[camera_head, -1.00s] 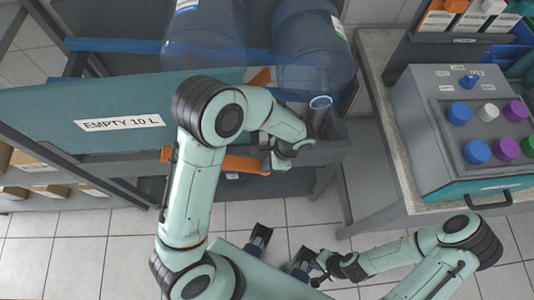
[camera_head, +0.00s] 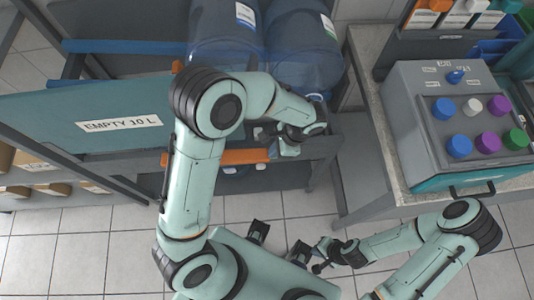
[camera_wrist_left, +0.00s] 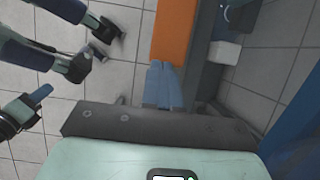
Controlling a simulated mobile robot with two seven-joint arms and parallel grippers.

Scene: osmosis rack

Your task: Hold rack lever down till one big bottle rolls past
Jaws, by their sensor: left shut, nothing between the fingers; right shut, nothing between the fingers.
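The orange lever (camera_head: 222,157) runs along the front of the rack below the teal "EMPTY 10 L" panel. My left gripper (camera_head: 288,149) is shut and empty at the lever's right end. In the left wrist view its fingers (camera_wrist_left: 164,86) meet the end of the orange lever (camera_wrist_left: 171,30); I cannot tell whether they press on it. Two big blue bottles lie side by side on the rack: a left bottle (camera_head: 226,38) and a right bottle (camera_head: 303,55). My right gripper (camera_head: 320,263) is shut and empty, low over the floor, away from the rack.
A grey bench (camera_head: 370,130) stands right of the rack, with a grey box (camera_head: 455,120) of coloured knobs on it. A small orange piece (camera_head: 177,66) shows left of the bottles. Boxes sit on a low shelf at far left. The tiled floor in front is clear.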

